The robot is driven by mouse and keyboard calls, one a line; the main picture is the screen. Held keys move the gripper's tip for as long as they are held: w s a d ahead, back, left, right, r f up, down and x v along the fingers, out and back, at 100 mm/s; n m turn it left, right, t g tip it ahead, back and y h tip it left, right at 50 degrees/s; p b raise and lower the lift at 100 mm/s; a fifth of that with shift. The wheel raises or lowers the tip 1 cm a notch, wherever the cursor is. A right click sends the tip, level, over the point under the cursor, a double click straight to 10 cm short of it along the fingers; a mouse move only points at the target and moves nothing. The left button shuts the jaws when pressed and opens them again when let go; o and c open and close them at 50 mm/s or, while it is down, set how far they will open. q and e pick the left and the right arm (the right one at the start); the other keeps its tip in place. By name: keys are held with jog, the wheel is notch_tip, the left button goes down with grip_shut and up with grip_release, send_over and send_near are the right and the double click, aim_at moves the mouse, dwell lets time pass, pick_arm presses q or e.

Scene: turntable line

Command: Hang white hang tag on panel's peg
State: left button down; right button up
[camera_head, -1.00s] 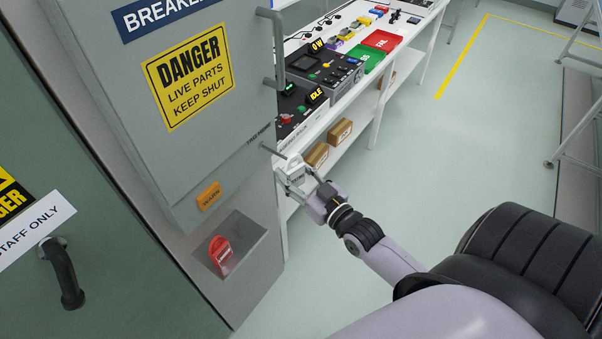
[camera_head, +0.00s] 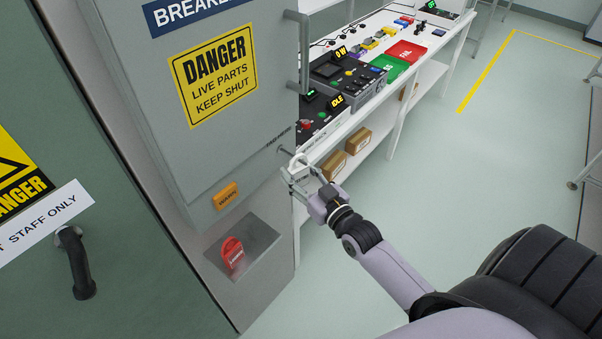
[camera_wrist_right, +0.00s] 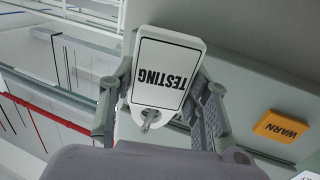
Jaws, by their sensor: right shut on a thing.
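The white hang tag (camera_head: 300,170) is gripped by my right gripper (camera_head: 302,181) beside the right edge of the grey breaker panel. In the right wrist view the tag (camera_wrist_right: 166,72) reads TESTING upside down, between the two fingers of the gripper (camera_wrist_right: 160,95). The panel's thin grey peg (camera_head: 284,150) sticks out near the lower right of the panel, and the tag's top is right at it. In the wrist view a short grey rod (camera_wrist_right: 150,119) shows at the tag's hole; I cannot tell whether it passes through. My left gripper is out of view.
An orange WARN tag (camera_head: 226,196) is on the panel (camera_head: 200,165), also visible in the wrist view (camera_wrist_right: 282,127). A white bench (camera_head: 378,105) with devices and boxes stands behind.

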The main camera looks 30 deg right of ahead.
dwell(0.4)
jog(key=o, duration=1.2)
